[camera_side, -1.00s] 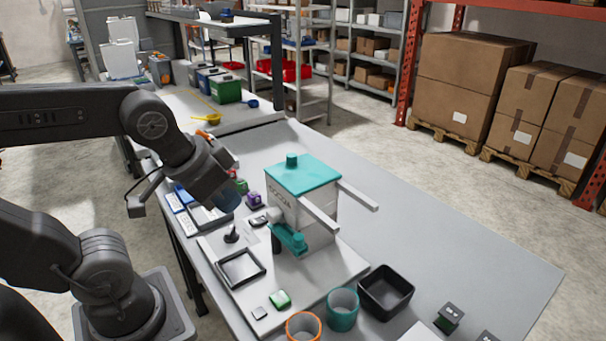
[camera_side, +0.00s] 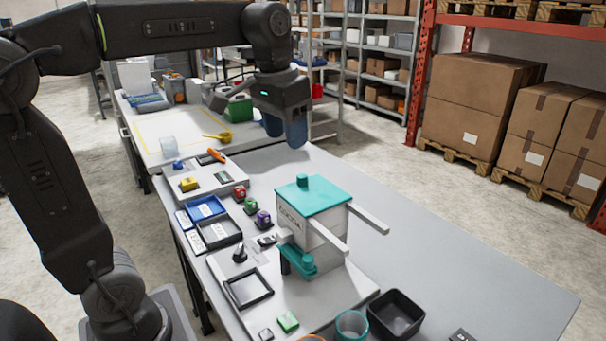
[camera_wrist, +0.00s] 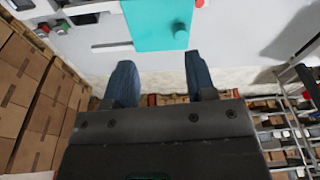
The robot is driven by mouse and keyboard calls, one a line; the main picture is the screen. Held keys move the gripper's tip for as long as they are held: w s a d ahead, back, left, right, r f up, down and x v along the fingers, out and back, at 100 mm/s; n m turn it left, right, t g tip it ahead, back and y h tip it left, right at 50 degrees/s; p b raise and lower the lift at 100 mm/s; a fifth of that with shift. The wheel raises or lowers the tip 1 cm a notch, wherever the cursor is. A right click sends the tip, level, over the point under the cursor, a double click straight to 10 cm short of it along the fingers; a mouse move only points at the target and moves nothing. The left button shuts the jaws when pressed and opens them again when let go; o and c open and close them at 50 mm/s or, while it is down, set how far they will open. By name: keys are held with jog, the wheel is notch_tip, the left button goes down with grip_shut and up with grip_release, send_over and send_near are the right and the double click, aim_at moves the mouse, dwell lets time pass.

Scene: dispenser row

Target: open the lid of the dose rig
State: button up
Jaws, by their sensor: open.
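The dose rig (camera_side: 312,228) is a white box on the bench with a flat teal lid (camera_side: 325,194) that lies closed on top. A round teal knob (camera_side: 302,181) stands on the lid near its far-left edge. My gripper (camera_side: 287,138) is above and behind the rig, apart from it, with its blue fingers pointing down. In the wrist view the two fingers (camera_wrist: 158,80) are spread with nothing between them. The lid (camera_wrist: 150,18) and its knob (camera_wrist: 181,36) show just beyond the fingertips there.
Two pale rails (camera_side: 369,217) stick out beside the rig. A teal spout part (camera_side: 299,262) is at its front. A black bin (camera_side: 396,314), a teal cup (camera_side: 352,325) and a dark frame (camera_side: 247,287) are nearby. The bench right of the rig is clear.

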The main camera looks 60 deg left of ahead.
jog(key=r+g, duration=0.2)
send_over(303, 175)
jog(key=shift+n, duration=0.3)
notch_tip(303, 175, down, 14)
jog(key=shift+c, duration=0.4)
grip_shut()
